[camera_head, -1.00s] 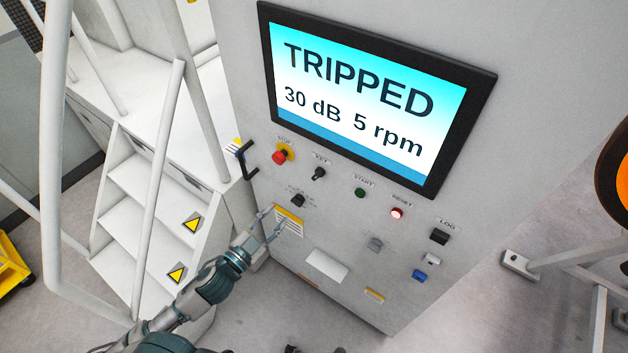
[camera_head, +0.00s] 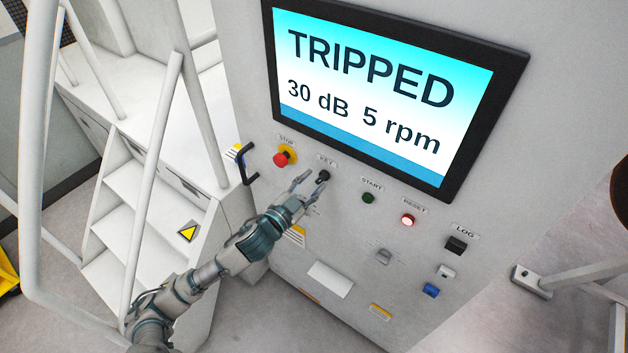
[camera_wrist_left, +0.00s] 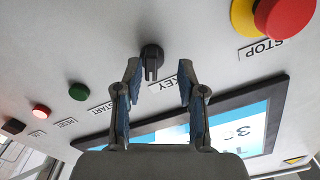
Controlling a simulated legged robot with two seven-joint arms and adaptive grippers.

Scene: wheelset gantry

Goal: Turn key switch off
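The black key switch (camera_head: 323,176) sits on the light grey panel beneath its KEY label. It also shows in the left wrist view (camera_wrist_left: 151,56), just beyond and between the fingertips, left of their middle. My left gripper (camera_head: 308,180) is open with its two fingers apart. It is just in front of the panel at the key switch, and in the wrist view (camera_wrist_left: 158,75) nothing is between its fingers. Whether a finger touches the switch I cannot tell. My right gripper is not in view.
A red STOP button (camera_head: 282,159) and a black handle (camera_head: 249,164) are left of the key. The green START button (camera_head: 368,198) and lit RESET button (camera_head: 408,220) are to the right. A screen (camera_head: 385,90) reading TRIPPED is above. White stairs with railings stand at left.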

